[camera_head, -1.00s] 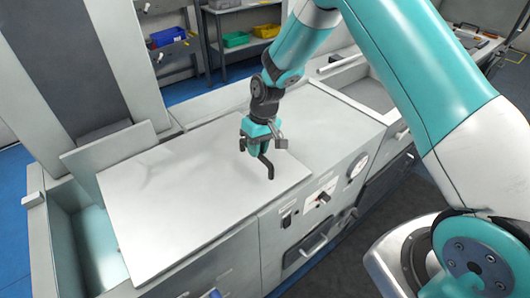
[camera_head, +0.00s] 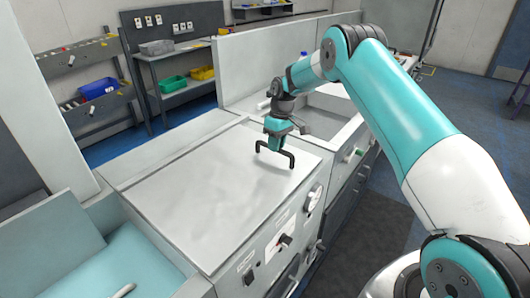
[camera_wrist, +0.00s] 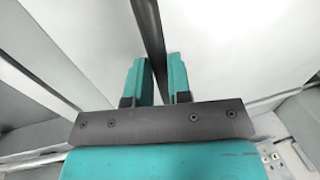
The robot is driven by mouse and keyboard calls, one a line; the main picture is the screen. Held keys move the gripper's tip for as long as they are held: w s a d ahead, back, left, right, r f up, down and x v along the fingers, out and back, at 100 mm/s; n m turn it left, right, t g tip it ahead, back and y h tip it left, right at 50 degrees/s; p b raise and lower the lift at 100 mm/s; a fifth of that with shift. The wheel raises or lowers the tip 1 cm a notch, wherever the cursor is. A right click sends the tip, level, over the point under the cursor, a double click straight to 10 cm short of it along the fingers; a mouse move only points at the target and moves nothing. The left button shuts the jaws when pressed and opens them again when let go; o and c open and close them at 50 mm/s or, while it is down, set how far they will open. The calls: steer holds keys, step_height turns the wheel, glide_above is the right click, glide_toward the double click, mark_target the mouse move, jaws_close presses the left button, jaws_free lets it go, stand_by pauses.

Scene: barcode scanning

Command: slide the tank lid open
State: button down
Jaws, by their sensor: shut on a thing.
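The tank lid (camera_head: 200,195) is a flat, pale grey plate with a black bar handle (camera_head: 290,158) near its right part. My gripper (camera_head: 275,149) is over the lid, pointing down, shut on the handle. In the wrist view my teal fingers (camera_wrist: 160,80) stand on both sides of the dark handle bar (camera_wrist: 150,35). The tank (camera_head: 150,235) shows a broad opening to the left of the lid, with a light teal interior (camera_head: 135,262). The lid lies over the cabinet section with the control panel.
The control panel (camera_head: 265,248) with knobs and a round gauge (camera_head: 312,197) is on the cabinet front. An open trough (camera_head: 325,125) lies beyond the lid to the right. A small pale object (camera_head: 123,291) shows inside the tank. Shelves with blue, green and yellow bins stand behind.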

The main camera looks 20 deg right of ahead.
steer(key=shift+w+d, duration=0.25)
steer(key=shift+d, duration=0.3)
steer(key=shift+w+d, duration=0.25)
steer(key=shift+d, duration=0.25)
steer(key=c, duration=1.1)
jaws_free()
steer(key=shift+d, duration=0.2)
steer(key=shift+o, duration=0.2)
steer(key=shift+a, duration=0.1)
steer(key=shift+r, duration=0.15)
steer(key=shift+r, duration=0.3)
step_height(320, 180, up, 16)
steer(key=d+p, duration=0.2)
steer(key=p, duration=0.1)
steer(key=shift+w+d+p, duration=0.3)
steer(key=shift+d, duration=0.1)
